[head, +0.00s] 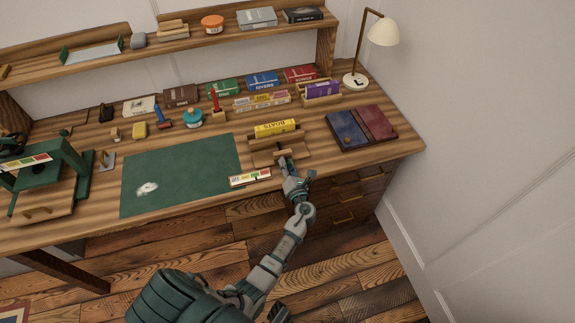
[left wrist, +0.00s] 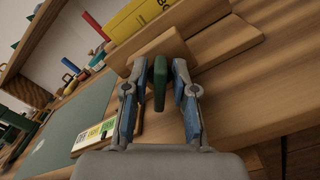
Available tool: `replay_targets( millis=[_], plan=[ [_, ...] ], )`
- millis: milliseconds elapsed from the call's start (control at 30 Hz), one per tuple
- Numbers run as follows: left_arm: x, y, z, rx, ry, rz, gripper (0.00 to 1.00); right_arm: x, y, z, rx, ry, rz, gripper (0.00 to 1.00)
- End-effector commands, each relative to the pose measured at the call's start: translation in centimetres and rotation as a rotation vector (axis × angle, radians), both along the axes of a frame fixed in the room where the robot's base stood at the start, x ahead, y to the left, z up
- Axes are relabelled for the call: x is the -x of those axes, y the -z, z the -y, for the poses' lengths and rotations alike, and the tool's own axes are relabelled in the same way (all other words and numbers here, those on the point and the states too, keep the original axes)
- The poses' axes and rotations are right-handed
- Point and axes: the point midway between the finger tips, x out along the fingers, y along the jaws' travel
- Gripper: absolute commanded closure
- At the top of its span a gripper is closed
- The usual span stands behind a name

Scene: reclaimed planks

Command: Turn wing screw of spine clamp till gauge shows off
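The spine clamp (head: 272,152) is a wooden block device near the desk's front edge, with a yellow book (head: 276,128) held upright in it. The book also shows in the left wrist view (left wrist: 138,18). The green wing screw (left wrist: 160,82) sticks out from the clamp's front board. My left gripper (head: 284,164) is at the clamp's front. In the left wrist view its fingers (left wrist: 158,68) stand on either side of the wing, with small gaps visible.
A green mat (head: 182,174) lies left of the clamp. A green press (head: 45,175) stands at the far left. Blue and red books (head: 361,126) and a lamp (head: 355,80) are at the right. Boxes and tools line the desk's back.

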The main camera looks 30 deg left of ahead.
Motion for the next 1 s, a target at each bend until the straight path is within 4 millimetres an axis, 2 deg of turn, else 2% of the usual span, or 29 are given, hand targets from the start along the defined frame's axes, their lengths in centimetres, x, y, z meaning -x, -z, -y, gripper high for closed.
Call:
replay_targets(
  millis=[467, 833, 1000],
  plan=[
    [-0.08, 0.17, 0.25, 0.063, 0.006, 0.069, 1.00, 0.10, 0.17, -0.04, -0.001, 0.000, -0.002, 0.60],
    [0.00, 0.23, 0.21, 0.264, 0.007, 0.302, 1.00, 0.20, 0.49, -0.04, 0.000, 0.000, -0.007, 0.60],
    [0.07, 0.28, 0.16, 0.369, 0.006, 0.425, 1.00, -0.03, -0.07, -0.10, -0.001, 0.000, -0.003, 0.60]
  ],
)
